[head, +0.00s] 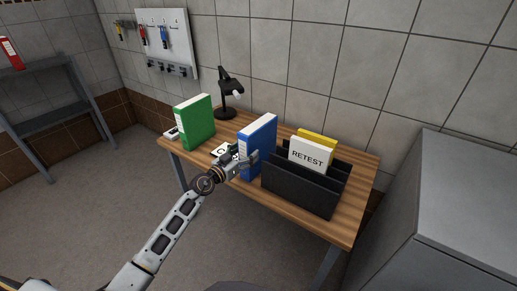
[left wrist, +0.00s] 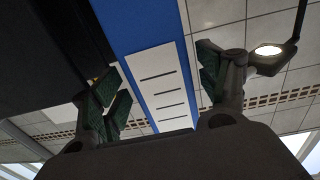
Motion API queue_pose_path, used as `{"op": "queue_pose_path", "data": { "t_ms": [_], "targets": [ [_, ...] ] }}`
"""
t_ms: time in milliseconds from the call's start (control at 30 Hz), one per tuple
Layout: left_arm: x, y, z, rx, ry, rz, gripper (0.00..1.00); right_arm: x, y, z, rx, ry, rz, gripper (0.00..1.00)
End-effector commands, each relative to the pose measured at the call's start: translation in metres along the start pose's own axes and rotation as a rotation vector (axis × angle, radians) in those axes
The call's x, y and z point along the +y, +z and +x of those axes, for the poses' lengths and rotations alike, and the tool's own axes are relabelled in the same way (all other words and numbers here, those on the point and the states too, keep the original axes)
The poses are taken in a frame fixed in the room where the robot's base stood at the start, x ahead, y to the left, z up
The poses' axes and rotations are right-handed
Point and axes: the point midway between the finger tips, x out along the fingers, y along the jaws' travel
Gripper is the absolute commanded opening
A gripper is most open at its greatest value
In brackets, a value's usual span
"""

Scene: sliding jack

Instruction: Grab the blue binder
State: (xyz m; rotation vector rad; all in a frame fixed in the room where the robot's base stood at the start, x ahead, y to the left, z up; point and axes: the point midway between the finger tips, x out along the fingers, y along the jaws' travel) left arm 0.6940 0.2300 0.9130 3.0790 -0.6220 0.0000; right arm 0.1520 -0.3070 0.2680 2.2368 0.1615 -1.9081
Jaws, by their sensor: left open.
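The blue binder (head: 259,143) stands upright on the wooden desk, just left of a black file holder. In the left wrist view the blue binder (left wrist: 137,32) shows its spine with a white lined label, lying between my two fingers. My left gripper (head: 243,160) is at the binder's near lower part in the head view. In the left wrist view my left gripper (left wrist: 165,85) is open, with a finger on each side of the spine and a gap visible on the right side. Whether the left finger touches the binder, I cannot tell. My right gripper is not in view.
A green binder (head: 194,122) stands to the left on the desk (head: 341,226). The black file holder (head: 298,188) holds a white RETEST folder (head: 309,155) and a yellow one (head: 318,137). A black lamp (head: 227,90) stands behind. A grey cabinet (head: 465,200) is at right.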

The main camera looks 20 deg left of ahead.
Motion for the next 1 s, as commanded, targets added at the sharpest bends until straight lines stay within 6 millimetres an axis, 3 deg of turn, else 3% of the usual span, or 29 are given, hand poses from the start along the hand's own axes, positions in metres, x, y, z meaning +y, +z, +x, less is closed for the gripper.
{"op": "queue_pose_path", "data": {
  "t_ms": [267,633,1000],
  "targets": [
    [-0.002,0.000,0.014,0.000,0.000,0.002,0.75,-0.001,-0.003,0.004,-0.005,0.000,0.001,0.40],
    [-0.003,-0.001,0.040,0.001,0.000,0.002,0.75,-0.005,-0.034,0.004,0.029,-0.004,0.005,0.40],
    [-0.003,-0.001,0.051,-0.001,0.000,0.001,0.75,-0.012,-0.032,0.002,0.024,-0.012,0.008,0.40]
  ]
}}
